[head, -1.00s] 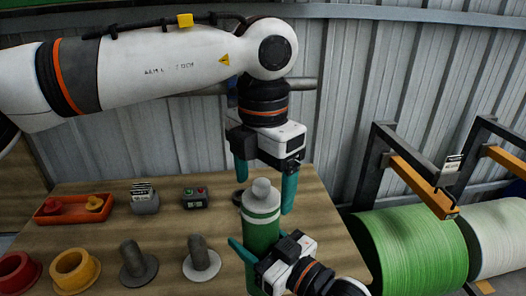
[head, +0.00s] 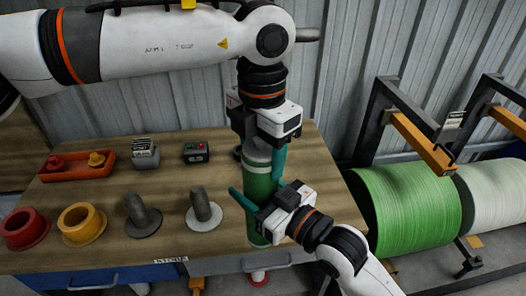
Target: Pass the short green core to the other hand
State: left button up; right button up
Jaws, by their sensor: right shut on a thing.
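The short green core (head: 262,188), a green cylinder with pale bands, stands roughly upright at the table's front edge. My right gripper (head: 259,194) is shut on it from the right, at about its middle. My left gripper (head: 263,160) points down from above, with its body hiding the top of the core. One of its teal fingers shows just right of the core's upper part; the other is hidden. It looks open around the top, and contact cannot be seen.
On the table (head: 100,192) are an orange tray (head: 78,172), a grey block (head: 145,154), a button box (head: 196,152), red (head: 25,230) and yellow (head: 82,225) flanged pieces, and two grey posts (head: 141,217) (head: 203,210). Green (head: 410,210) and white (head: 492,205) rolls stand right.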

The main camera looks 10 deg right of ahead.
jog(key=o, duration=1.4)
